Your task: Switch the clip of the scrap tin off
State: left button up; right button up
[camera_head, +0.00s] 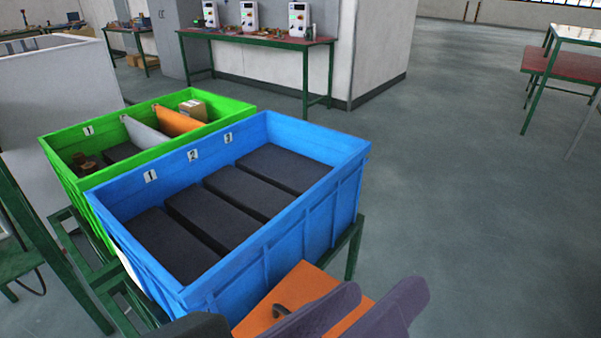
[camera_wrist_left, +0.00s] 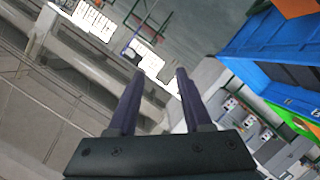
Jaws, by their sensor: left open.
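I cannot make out for certain a scrap tin or its clip in either view. An orange surface (camera_head: 300,287) lies at the bottom of the head view, in front of the blue crate. A small dark curved piece (camera_head: 280,311) sits on it; I cannot tell whether it is a clip. My left gripper (camera_head: 391,290) is open and empty at the bottom of the head view, its fingers partly covering the orange surface. In the left wrist view its two fingers (camera_wrist_left: 160,74) stand apart with nothing between them. My right gripper is not in view.
A blue crate (camera_head: 282,232) with several dark blocks stands on a green frame. A green crate (camera_head: 62,130) with dividers and small items is behind it. A bench (camera_head: 262,36) with control boxes stands at the back.

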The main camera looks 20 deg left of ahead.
pick_arm(q)
jog(key=s+a+f+n+t+y+b, duration=0.25)
jog(key=f+n+y+b, duration=0.4)
jog(key=f+b, duration=0.7)
jog(key=s+a+f+n+t+y+b, duration=0.15)
jog(key=a+f+n+y+b, duration=0.25)
jog(key=f+n+b, duration=0.7)
jog(key=s+a+f+n+t+y+b, duration=0.15)
jog(key=a+f+n+y+b, duration=0.35)
jog(key=f+b, duration=1)
jog(key=shift+n+t+y, duration=0.35)
jog(key=shift+n+y, duration=0.1)
jog(key=shift+n, duration=0.1)
jog(key=w+r, duration=0.1)
jog(key=w, duration=0.2)
jog(key=w+a+r+b, duration=0.1)
jog(key=w+r, duration=0.1)
jog(key=w+a+r, duration=0.1)
jog(key=w, duration=0.2)
jog(key=shift+w+a+r, duration=0.1)
jog(key=shift+w+r, duration=0.05)
jog(key=shift+w, duration=0.15)
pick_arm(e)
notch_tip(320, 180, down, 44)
pick_arm(q)
grip_shut()
